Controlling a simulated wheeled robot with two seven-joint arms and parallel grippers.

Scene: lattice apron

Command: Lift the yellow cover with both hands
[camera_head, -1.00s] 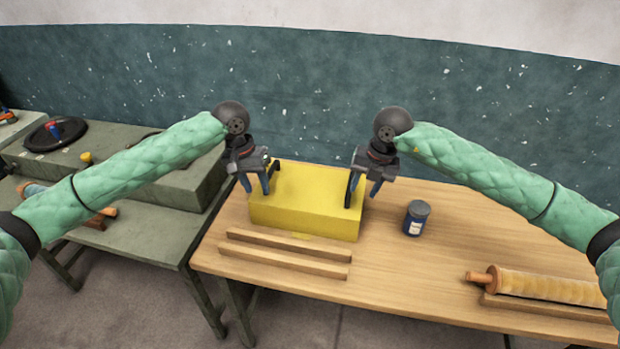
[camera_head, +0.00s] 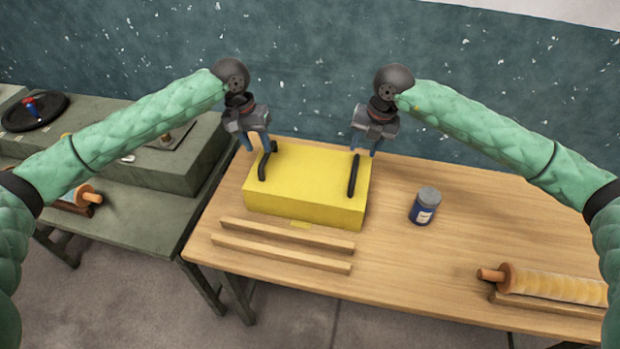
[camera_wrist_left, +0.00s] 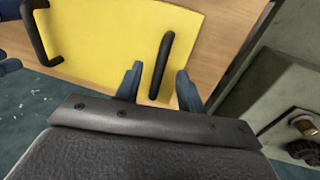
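The yellow cover (camera_head: 308,184) is a box shape resting on the wooden table, with a black handle at each end of its top. The left handle (camera_head: 266,162) and right handle (camera_head: 353,176) stand upright. My left gripper (camera_head: 257,148) is open and empty, above the far end of the left handle. In the left wrist view, the two blue fingers of my left gripper (camera_wrist_left: 158,86) are spread to either side of the handle (camera_wrist_left: 162,62), apart from it. My right gripper (camera_head: 366,152) is open above the far end of the right handle. Whatever is under the cover is hidden.
A blue jar (camera_head: 424,207) stands right of the cover. A rolling pin (camera_head: 552,284) lies front right. A green bench (camera_head: 150,215) adjoins on the left.

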